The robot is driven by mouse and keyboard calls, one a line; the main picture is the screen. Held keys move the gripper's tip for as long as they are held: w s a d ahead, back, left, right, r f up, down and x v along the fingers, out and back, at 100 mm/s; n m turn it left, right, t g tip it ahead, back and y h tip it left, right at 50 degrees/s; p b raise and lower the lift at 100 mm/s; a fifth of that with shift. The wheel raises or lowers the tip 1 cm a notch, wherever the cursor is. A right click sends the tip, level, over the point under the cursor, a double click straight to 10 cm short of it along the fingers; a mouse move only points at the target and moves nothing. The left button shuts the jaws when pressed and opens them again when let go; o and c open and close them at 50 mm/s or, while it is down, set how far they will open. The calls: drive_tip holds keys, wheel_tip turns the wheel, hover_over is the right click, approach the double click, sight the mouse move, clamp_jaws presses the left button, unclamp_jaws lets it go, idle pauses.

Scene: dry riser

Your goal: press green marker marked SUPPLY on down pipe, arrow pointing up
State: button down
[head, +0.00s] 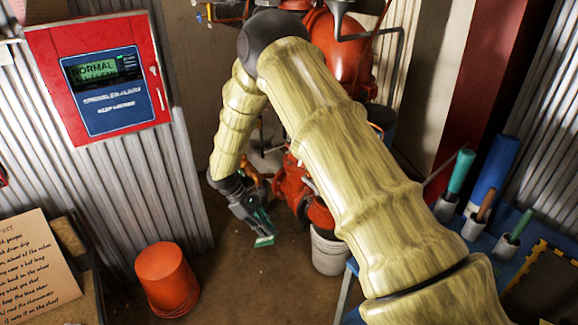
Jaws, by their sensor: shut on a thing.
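My gripper (254,214) is at the low middle of the head view, pointing down and to the right. It is shut on a small green marker (264,241), which has a pale edge and sticks out below the fingertips. Its lettering and arrow are too small to read, so I cannot tell which way the arrow points. Red pipework with a valve body (291,190) stands just right of the gripper. I cannot tell which part is the down pipe; my arm hides much of this area. The marker looks apart from the red pipework, though depth is unclear.
An orange-red bucket (167,279) stands on the floor at left, and a grey bucket (329,252) under the pipework. A red alarm panel (102,80) hangs on the corrugated wall. Floor between the buckets is clear.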

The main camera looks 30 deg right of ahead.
drive_tip(key=w+d+r+n+t+h, duration=0.1)
drive_tip(key=w+d+r+n+h, duration=0.1)
drive_tip(key=w+d+n+h, duration=0.25)
drive_tip(key=w+d+r+n+t+h, duration=0.1)
drive_tip(key=d+r+n+h, duration=0.15)
drive_tip(key=d+h, duration=0.4)
drive_tip(key=w+d+r+n+t+h, duration=0.2)
drive_tip(key=w+d+r+n+t, duration=0.1)
drive_tip(key=w+r, duration=0.3)
drive_tip(key=shift+w+d+r+t, duration=0.25)
drive_tip(key=shift+d+r+t, duration=0.3)
drive_tip(key=shift+d+t, duration=0.3)
drive_tip(key=shift+a+r, duration=0.1)
drive_tip(key=d+b, duration=0.3)
drive_tip(key=d, duration=0.8)
drive_tip(key=shift+w, duration=0.45)
drive_tip(key=shift+d+b, duration=0.55)
drive_tip(key=shift+b, duration=0.05)
idle(2.2)
